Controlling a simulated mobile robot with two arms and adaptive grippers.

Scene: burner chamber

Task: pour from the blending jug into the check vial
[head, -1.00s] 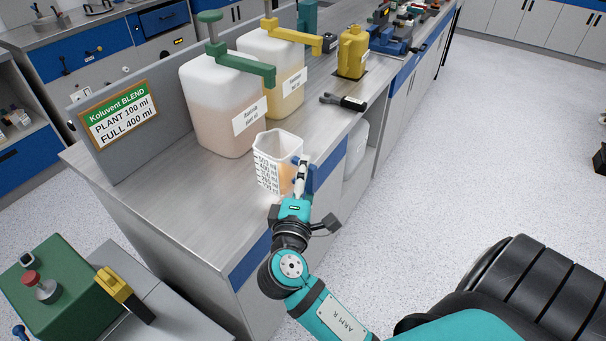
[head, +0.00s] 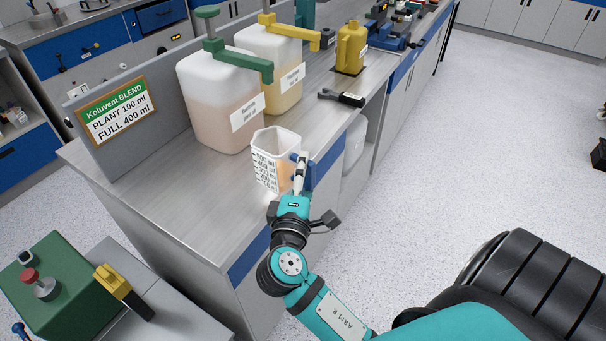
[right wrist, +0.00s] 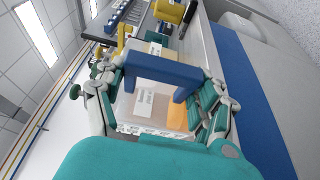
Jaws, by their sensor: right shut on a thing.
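The blending jug (head: 266,158) is a clear, white-rimmed jug with dark level marks, at the front edge of the bench in the head view. It stands upright and holds some orange liquid. My right gripper (head: 302,172) is shut on its blue handle. The right wrist view shows the handle (right wrist: 165,69) between the fingers of this gripper (right wrist: 160,88). I cannot tell whether the jug's base touches the bench. I cannot make out the check vial in either view. My left gripper is not in view.
Two large pump containers, one green-topped (head: 212,110) and one yellow-topped (head: 276,70), stand behind the jug. A black-handled tool (head: 341,97) and a yellow can (head: 351,48) are farther along. A blend sign (head: 117,110) hangs at left. Bare bench lies left of the jug.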

